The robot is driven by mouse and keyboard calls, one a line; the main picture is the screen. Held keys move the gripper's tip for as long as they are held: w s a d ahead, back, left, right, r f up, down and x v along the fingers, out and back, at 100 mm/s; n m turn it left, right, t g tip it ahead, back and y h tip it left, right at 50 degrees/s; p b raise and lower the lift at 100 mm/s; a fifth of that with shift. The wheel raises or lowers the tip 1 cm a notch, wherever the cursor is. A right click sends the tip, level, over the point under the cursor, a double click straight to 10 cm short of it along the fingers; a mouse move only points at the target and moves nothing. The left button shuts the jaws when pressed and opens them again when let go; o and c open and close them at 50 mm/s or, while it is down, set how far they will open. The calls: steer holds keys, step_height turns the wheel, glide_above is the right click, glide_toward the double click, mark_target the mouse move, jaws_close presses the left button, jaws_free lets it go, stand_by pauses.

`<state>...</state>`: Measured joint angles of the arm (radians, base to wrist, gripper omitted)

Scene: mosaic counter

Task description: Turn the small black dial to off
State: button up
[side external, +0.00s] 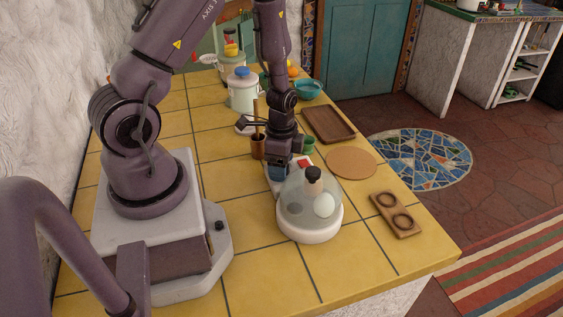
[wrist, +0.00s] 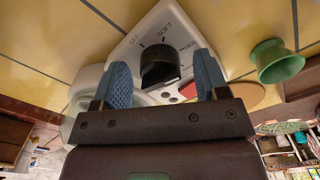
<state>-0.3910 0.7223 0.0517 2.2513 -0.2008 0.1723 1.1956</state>
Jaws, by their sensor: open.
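The small black dial (wrist: 160,68) sits on a white panel (wrist: 150,35) in the wrist view, with "OFF" printed at its left and "SOFT" above it. More marks run down the right side. I cannot tell surely which mark the dial points at. My gripper (wrist: 163,64) is open, one blue-padded finger on each side of the dial, with gaps showing. In the side view my gripper (side external: 284,168) is low over the panel end of a white egg cooker (side external: 309,236) with a clear lid; the dial is hidden there.
A green egg cup (wrist: 276,62) stands right of the panel in the wrist view. In the side view, a brown cup with utensils (side external: 257,149), a round cork mat (side external: 351,163), a brown tray (side external: 329,125) and a wooden two-hole holder (side external: 397,214) lie around. The front tiles are clear.

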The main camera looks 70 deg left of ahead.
steer(key=c, duration=0.9)
steer(key=shift+n, duration=0.4)
steer(key=n, duration=1.4)
steer(key=shift+n, duration=0.4)
steer(key=n, duration=0.4)
steer(key=shift+n, duration=0.4)
